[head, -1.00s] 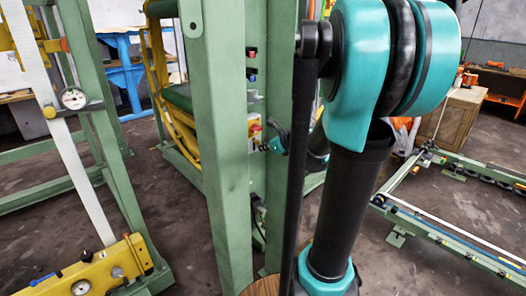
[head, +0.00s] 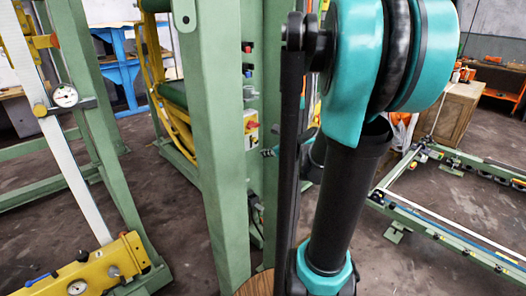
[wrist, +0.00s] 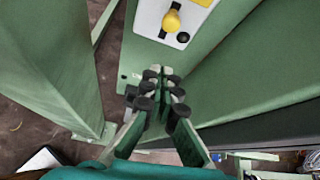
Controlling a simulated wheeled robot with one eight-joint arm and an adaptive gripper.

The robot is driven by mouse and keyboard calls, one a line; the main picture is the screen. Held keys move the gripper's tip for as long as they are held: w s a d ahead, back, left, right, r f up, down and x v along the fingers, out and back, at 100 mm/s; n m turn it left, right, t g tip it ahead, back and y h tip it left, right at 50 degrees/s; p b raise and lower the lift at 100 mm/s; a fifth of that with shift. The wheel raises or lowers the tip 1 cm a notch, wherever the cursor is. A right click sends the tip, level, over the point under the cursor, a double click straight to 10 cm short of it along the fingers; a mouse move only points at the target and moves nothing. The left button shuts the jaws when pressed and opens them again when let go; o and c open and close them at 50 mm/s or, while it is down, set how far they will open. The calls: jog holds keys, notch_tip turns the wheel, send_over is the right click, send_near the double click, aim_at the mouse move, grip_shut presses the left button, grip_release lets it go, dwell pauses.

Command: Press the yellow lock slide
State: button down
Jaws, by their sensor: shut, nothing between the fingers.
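In the wrist view a rounded yellow part (wrist: 172,20) stands out from a white plate (wrist: 150,14) on a green panel. It looks like the lock slide, but I cannot tell for sure. A black round knob (wrist: 183,37) sits just below and right of it. My gripper (wrist: 160,75) is shut and empty, its fingertips below the white plate and apart from the yellow part. The tips are close to the green panel; whether they touch it I cannot tell. In the head view the gripper is mostly hidden behind my arm and the green post.
Green posts (head: 210,150) stand just left of my arm in the head view. A box with a yellow and red switch (head: 250,126) shows behind them. A yellow block with gauges (head: 85,272) is at lower left. Green beams flank my gripper closely in the wrist view.

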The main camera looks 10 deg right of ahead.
jog(key=v, duration=0.7)
jog(key=shift+s+r, duration=0.15)
jog(key=shift+s, duration=0.1)
jog(key=shift+d, duration=0.1)
